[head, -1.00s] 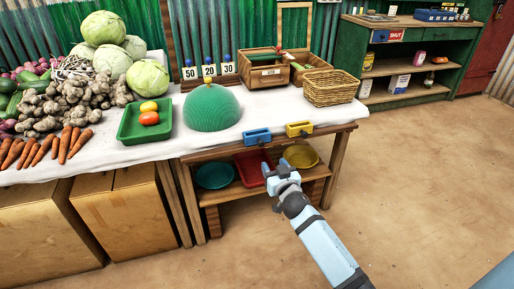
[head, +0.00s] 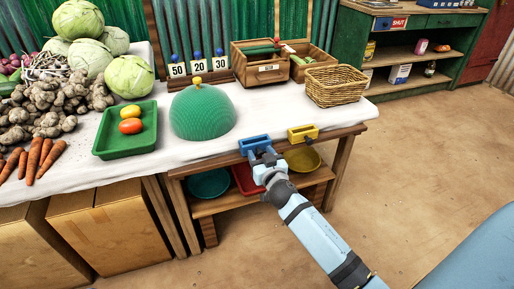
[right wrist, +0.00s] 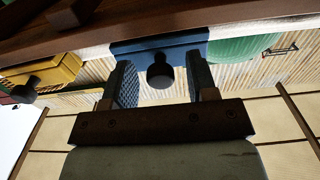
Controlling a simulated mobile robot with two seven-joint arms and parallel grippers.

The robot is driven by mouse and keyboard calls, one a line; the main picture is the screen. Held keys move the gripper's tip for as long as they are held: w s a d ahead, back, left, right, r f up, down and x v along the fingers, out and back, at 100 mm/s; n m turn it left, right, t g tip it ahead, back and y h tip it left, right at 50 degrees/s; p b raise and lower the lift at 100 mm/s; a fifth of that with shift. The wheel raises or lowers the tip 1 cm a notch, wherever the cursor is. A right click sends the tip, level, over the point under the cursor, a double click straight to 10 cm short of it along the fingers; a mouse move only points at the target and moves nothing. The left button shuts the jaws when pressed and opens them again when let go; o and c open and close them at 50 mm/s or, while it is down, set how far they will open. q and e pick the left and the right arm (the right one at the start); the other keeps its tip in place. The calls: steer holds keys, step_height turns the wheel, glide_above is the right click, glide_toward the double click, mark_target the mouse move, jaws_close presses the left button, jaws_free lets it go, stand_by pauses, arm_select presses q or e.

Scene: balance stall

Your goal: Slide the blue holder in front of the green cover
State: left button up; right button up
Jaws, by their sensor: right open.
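The blue holder (head: 254,142) sits at the front edge of the white-topped table, to the right of the green cover (head: 203,115) and closer to the front. The green cover is a ribbed dome with a yellow knob. My right gripper (head: 265,158) is just in front of the blue holder, open. In the right wrist view, my right gripper (right wrist: 159,85) has a finger on each side of the dark knob (right wrist: 160,72) on the blue holder (right wrist: 180,43). I cannot tell whether the fingers touch it. My left gripper is out of view.
A yellow holder (head: 303,134) sits right of the blue one. A green tray (head: 112,147) with a yellow and a red item stands left of the cover. Number cards, wooden boxes and a wicker basket (head: 335,84) stand behind. Bowls rest on the shelf below.

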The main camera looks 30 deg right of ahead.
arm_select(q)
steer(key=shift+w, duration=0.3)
arm_select(e)
steer(key=shift+w, duration=0.3)
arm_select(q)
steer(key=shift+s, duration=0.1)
arm_select(e)
jaws_close()
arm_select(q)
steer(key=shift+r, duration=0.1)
